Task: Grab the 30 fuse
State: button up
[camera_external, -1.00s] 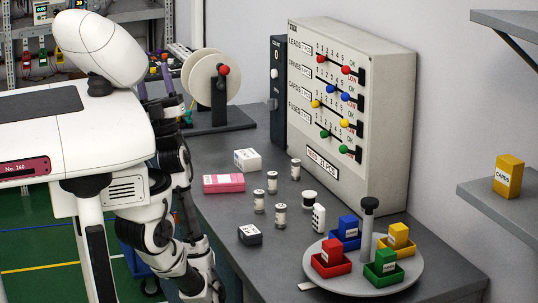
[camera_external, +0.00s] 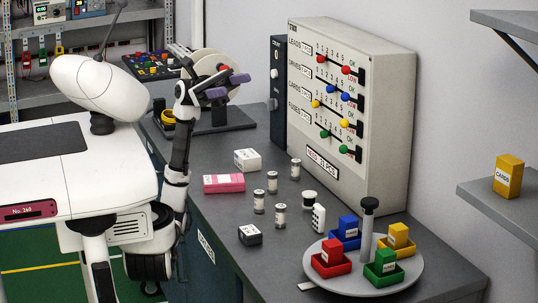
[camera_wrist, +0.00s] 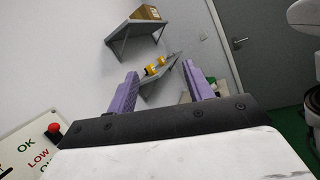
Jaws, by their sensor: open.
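Several small cylinders with dark ends, which look like fuses, stand upright on the grey table in the external view. One is at the back (camera_external: 295,169), one at the middle (camera_external: 272,182), one at the front left (camera_external: 259,202) and one at the front right (camera_external: 280,216). Their markings are too small to read, so I cannot tell which is the 30 fuse. The wrist view shows the open fingers (camera_wrist: 160,70) facing the wall and shelves; no fuse shows there.
A round turntable (camera_external: 405,278) with coloured bins stands at the front right. The tall counting panel (camera_external: 380,190) stands behind.

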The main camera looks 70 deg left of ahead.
jog(key=w+f+n+t+y, duration=0.2)
jog(key=w+f+n+y, duration=0.15)
jog(key=w, duration=0.25)
jog(key=n+g+y+b, duration=0.25)
jog(key=n+y, duration=0.45)
jog(key=y, duration=0.7)
send_near(256, 191)
jog(key=shift+g, duration=0.55)
jog(key=x, duration=0.4)
jog(key=w+x, duration=0.1)
jog(key=x, duration=0.1)
jog(key=shift+a, duration=0.25)
jog(key=shift+p+x, duration=0.8)
jog(key=shift+x, duration=2.25)
jog(key=shift+d, duration=0.2)
jog(key=c, duration=1.1)
